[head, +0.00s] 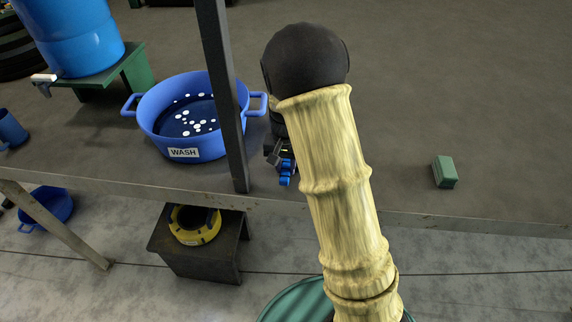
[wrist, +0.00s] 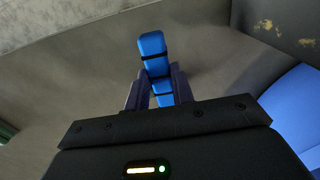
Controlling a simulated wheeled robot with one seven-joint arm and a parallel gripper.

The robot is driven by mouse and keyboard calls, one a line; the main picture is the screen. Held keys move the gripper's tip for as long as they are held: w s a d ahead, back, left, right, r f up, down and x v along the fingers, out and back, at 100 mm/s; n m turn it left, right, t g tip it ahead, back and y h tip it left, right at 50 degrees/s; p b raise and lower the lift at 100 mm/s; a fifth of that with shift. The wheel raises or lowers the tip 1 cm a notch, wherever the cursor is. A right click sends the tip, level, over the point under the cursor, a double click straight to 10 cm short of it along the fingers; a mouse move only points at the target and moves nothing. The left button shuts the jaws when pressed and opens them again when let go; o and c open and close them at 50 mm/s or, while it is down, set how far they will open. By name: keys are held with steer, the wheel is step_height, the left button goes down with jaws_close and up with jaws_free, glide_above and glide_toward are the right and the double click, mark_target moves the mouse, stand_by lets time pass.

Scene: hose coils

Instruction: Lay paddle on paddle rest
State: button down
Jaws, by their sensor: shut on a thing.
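My gripper (wrist: 158,84) is shut on a blue bar with black bands, which I take to be the paddle (wrist: 152,45). The bar sticks out past the dark fingertips in the wrist view. In the head view my gripper (head: 278,152) is partly hidden behind my arm, just right of the dark post. Small blue parts of the paddle (head: 285,174) show below it, over the grey surface near its front edge. I cannot make out a paddle rest for certain in either view.
A blue WASH tub (head: 189,143) stands left of the dark post (head: 225,90). A green block (head: 445,172) lies to the right. A blue barrel (head: 75,40) is at upper left. A yellow coil (head: 195,226) sits on a dark stand below the edge. The far right surface is clear.

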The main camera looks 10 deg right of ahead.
steer(key=c, duration=1.1)
jaws_free()
step_height(320, 180, up, 17)
steer(key=b, duration=0.3)
steer(key=shift+r, duration=0.2)
steer(key=s+d+f+n+t, duration=0.1)
steer(key=s+f, duration=0.3)
steer(key=s, duration=0.1)
steer(key=s+d+f+n, duration=0.1)
steer(key=s+f, duration=0.3)
steer(key=s, duration=0.2)
steer(key=s+d+f+n+t, duration=0.1)
steer(key=s+d+f, duration=0.1)
steer(key=s+f, duration=0.2)
steer(key=shift+s+f+n+t, duration=0.2)
steer(key=shift+s+n+t, duration=0.1)
steer(key=shift+s, duration=0.95)
